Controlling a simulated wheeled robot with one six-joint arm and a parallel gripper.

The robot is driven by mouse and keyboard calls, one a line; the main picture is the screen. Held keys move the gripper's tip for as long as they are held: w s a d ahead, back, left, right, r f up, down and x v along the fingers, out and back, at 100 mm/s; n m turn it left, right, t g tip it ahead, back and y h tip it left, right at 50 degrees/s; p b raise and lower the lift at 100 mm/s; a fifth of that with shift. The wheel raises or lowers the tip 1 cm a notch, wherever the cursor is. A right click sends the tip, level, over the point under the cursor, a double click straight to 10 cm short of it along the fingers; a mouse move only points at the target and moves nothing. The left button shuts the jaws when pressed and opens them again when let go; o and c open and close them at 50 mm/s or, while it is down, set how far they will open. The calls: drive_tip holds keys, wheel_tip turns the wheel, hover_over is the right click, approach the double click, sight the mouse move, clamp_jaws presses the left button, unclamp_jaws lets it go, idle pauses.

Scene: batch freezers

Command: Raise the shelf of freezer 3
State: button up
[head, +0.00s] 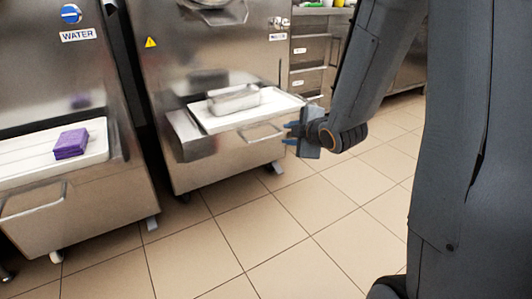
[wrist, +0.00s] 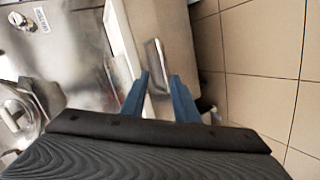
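The freezer in the middle of the head view (head: 205,50) has a low shelf with a white top (head: 280,108), a steel front and a bar handle (head: 262,133). I cannot read a number on it. A metal pan (head: 236,100) rests on the shelf. My gripper (head: 289,134) is just right of the handle, its blue fingers pointing left towards it. The handle (wrist: 155,55) shows just beyond the fingertips, roughly in line with the gap. I cannot tell whether they touch it.
Another freezer (head: 50,85) stands at the left, marked WATER, with a purple sponge-like block (head: 71,144) on its shelf (head: 25,148). Steel drawers (head: 306,58) stand at the back right. The tiled floor (head: 240,235) in front is clear.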

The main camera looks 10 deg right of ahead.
sight(268, 138)
drive_tip(key=shift+w+a+f+n+t+y+b, duration=0.45)
drive_tip(key=shift+w+a+f+n+b, duration=0.3)
drive_tip(key=shift+w+f+b, duration=1)
drive_tip(key=shift+w+a+f+n+t+y+b, duration=0.5)
drive_tip(key=shift+w+f+n+b, duration=0.5)
drive_tip(key=shift+w+b, duration=1.5)
drive_tip(key=shift+w+a+f+n+t+y+b, duration=0.45)
drive_tip(key=shift+w+a+f+n+b, duration=0.3)
drive_tip(key=shift+w+f+b, duration=0.95)
drive_tip(key=shift+w+d+r+b, duration=0.1)
drive_tip(key=shift+w+r+b, duration=0.25)
drive_tip(key=shift+r, duration=0.1)
drive_tip(key=shift+c, duration=0.4)
clamp_jaws()
